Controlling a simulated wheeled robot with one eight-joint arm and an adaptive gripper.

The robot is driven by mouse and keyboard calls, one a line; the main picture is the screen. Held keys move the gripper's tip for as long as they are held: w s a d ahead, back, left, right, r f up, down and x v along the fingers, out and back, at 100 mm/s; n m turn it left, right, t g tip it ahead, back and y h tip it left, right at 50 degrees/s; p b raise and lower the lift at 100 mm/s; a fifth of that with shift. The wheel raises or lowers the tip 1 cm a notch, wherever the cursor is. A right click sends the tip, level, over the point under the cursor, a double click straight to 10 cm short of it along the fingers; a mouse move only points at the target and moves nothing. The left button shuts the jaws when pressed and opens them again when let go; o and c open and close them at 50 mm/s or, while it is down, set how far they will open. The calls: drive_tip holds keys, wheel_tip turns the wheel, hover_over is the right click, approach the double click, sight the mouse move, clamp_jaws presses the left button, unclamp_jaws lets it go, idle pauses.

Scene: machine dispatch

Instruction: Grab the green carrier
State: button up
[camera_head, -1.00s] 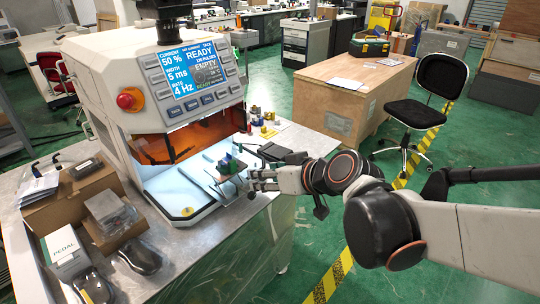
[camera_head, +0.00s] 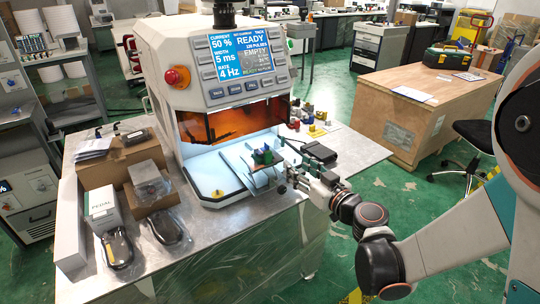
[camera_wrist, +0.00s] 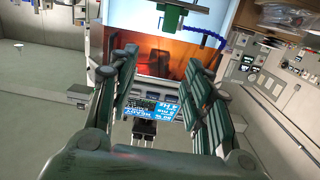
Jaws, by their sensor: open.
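A green carrier (camera_head: 262,156) with a dark blue part beside it sits on a small plate at the front of the machine's lit work bay. A green block also shows at the top of the wrist view (camera_wrist: 172,18), where the picture is upside down. My gripper (camera_head: 284,170) is just to the right of the carrier in the head view, apart from it as far as I can tell. In the wrist view its two ribbed fingers (camera_wrist: 163,72) are spread wide with nothing held between them. The carrier's lower part is hard to make out.
The machine (camera_head: 222,75) has a blue screen, a red button and an orange window. Several small coloured parts (camera_head: 316,130) and a dark box (camera_head: 318,152) lie behind my gripper.

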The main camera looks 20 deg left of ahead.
wheel_tip(320, 180, down, 4)
drive_tip(key=a+r, duration=0.1)
drive_tip(key=a, duration=0.1)
drive_tip(key=p, duration=0.5)
approach(269, 153)
drive_tip(key=shift+t+y, duration=0.3)
drive_tip(key=shift+t, duration=0.1)
drive_tip(key=x, duration=0.4)
drive_tip(key=shift+w+f, duration=0.35)
drive_tip(key=shift+f, duration=0.05)
drive_tip(key=shift+s+a+b+x, duration=0.15)
drive_tip(key=shift+b+x, duration=0.2)
drive_tip(key=shift+x, duration=1.1)
drive_tip(key=shift+s+a+b+x, duration=0.1)
drive_tip(key=shift+b+x, duration=0.25)
drive_tip(key=shift+x, duration=1.05)
drive_tip(key=shift+f, duration=0.1)
drive_tip(key=shift+c, duration=0.6)
